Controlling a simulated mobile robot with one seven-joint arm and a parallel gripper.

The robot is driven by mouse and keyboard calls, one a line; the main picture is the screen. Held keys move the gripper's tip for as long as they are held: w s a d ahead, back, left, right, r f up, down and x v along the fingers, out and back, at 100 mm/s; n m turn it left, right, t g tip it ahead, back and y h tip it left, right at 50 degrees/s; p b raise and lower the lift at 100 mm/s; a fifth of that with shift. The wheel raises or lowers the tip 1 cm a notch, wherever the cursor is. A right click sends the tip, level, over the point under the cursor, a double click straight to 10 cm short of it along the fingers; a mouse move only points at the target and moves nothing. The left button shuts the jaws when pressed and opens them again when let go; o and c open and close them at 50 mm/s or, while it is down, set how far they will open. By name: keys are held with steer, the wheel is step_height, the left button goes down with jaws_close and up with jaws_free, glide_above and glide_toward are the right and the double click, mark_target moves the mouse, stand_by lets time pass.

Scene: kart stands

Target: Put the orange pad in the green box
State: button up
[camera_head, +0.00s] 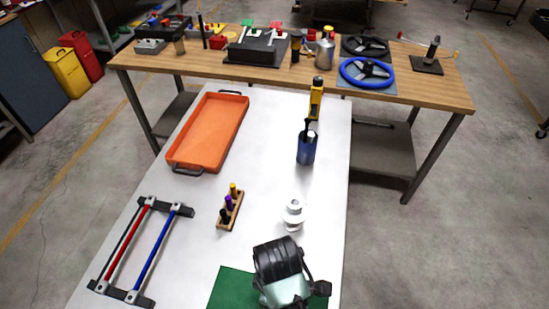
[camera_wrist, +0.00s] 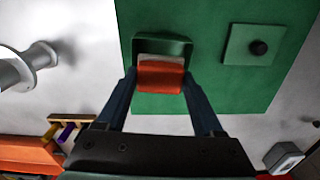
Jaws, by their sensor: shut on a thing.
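The orange pad (camera_wrist: 160,78), with a pale layer along its far edge, is between the two dark fingers of my gripper (camera_wrist: 158,82) in the wrist view. My gripper is shut on it. The green box (camera_wrist: 164,44) is open-topped and lies on a green mat. The pad overlaps the near part of the box's opening; I cannot tell whether it is above the rim or partly inside. In the head view my arm hides the gripper, the pad and the box.
The green mat (camera_head: 229,290) also holds a square green lid (camera_wrist: 253,45) with a black knob. A white spool-like part (camera_head: 293,213), a wooden holder (camera_head: 230,211), an orange tray (camera_head: 209,131) and a blue cup (camera_head: 306,149) stand farther back on the white table.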

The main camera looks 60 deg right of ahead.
step_height(320, 180, down, 8)
steer(key=shift+a, duration=0.1)
stand_by(0.4)
steer(key=o, duration=1.2)
steer(key=shift+f, duration=0.15)
